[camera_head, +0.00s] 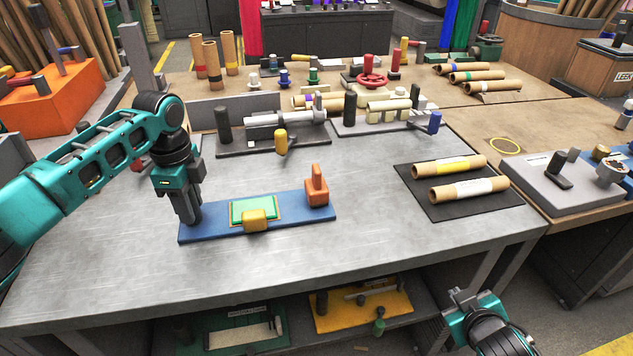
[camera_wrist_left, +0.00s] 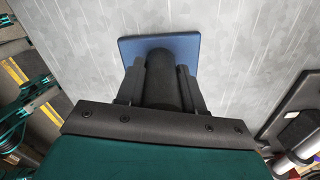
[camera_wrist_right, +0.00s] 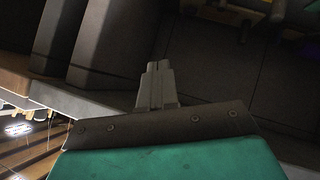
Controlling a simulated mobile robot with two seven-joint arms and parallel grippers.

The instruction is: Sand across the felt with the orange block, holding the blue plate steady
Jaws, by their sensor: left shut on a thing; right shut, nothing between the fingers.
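The blue plate (camera_head: 290,212) lies flat on the metal bench. The green felt (camera_head: 243,207) lies on its middle, with a yellow-orange block (camera_head: 255,221) at the felt's front edge. The orange block (camera_head: 317,193), with an upright grip, stands on the plate's right end, apart from the felt. My left gripper (camera_head: 190,218) is shut on a dark upright post (camera_wrist_left: 162,80) at the plate's left end; the blue plate (camera_wrist_left: 192,46) shows beneath it. My right gripper (camera_head: 470,297) is shut and empty, off the bench's front right; its closed fingers show in the right wrist view (camera_wrist_right: 157,85).
A dark mat (camera_head: 410,183) with two cardboard rolls lies to the right. A grey fixture (camera_head: 232,147) with a yellow-handled part stands behind the plate. The bench between plate and mat is clear. A shelf below holds a yellow tray (camera_head: 392,315).

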